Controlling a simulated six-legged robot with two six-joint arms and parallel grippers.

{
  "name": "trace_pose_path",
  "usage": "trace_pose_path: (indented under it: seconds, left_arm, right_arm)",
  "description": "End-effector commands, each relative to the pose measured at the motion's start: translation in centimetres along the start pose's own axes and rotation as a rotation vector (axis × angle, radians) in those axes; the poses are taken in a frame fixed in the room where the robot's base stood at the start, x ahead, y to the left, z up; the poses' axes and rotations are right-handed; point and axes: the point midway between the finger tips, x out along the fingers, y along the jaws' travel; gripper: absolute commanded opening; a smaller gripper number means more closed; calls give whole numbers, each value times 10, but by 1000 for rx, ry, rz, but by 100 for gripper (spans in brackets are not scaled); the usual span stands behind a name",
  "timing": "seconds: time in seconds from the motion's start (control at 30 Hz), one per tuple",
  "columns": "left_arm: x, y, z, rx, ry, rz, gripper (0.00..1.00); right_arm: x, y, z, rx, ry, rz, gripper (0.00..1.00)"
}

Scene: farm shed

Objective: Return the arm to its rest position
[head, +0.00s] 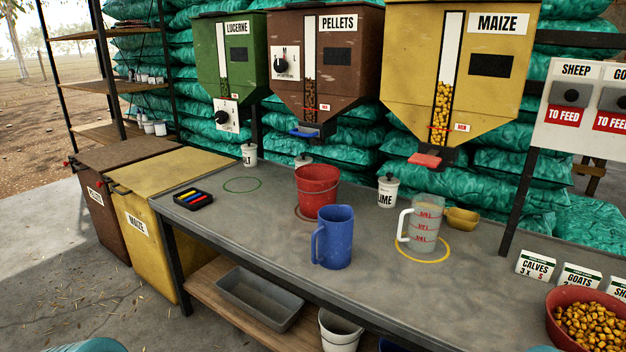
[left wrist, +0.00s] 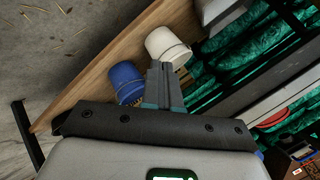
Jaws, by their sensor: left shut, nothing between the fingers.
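My left gripper (left wrist: 164,72) shows in the left wrist view with its two grey fingers together and nothing between them. Beyond the fingers are a white bucket (left wrist: 166,46) and a blue bucket (left wrist: 126,82) on a wooden shelf (left wrist: 85,72). I cannot tell how far the fingers are from the buckets. The head view shows neither gripper; only teal rounded pieces, probably mine, show at its bottom edge. My right gripper is in neither view.
The grey bench (head: 270,215) holds a red bucket (head: 316,190), a blue jug (head: 333,237), a clear measuring jug (head: 424,224) and a red bowl of maize (head: 590,321). Hoppers hang behind it. A grey tray (head: 259,298) lies on the lower shelf. Open floor is at left.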

Motion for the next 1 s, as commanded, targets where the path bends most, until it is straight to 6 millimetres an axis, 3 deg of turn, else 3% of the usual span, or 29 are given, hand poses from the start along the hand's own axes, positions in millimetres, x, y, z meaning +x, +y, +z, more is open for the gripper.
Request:
trace_pose_path:
  seconds: [0.03,0.1,0.2,0.3,0.4,0.6,0.67,0.87,1.0]
  left_arm:
    - [-9,37,26,-149,-49,95,0]
    - [-28,88,49,-389,-125,223,0]
    - [-62,152,65,-741,-259,379,0]
    - [-90,193,62,-1012,-385,476,0]
    - [-111,216,58,-1224,-499,522,0]
    - [-124,230,56,-1589,-680,496,0]
    - [-143,210,44,-1593,-680,493,0]
    - [-179,175,21,-1588,-678,495,0]
    - [-212,143,0,-1586,-677,496,0]
  right_arm:
    - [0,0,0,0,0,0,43]
    - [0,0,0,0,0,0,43]
    - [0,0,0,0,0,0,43]
    - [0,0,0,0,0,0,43]
    - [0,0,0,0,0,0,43]
    - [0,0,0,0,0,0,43]
    - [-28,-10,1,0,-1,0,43]
    - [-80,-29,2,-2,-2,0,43]
    - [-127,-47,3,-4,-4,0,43]
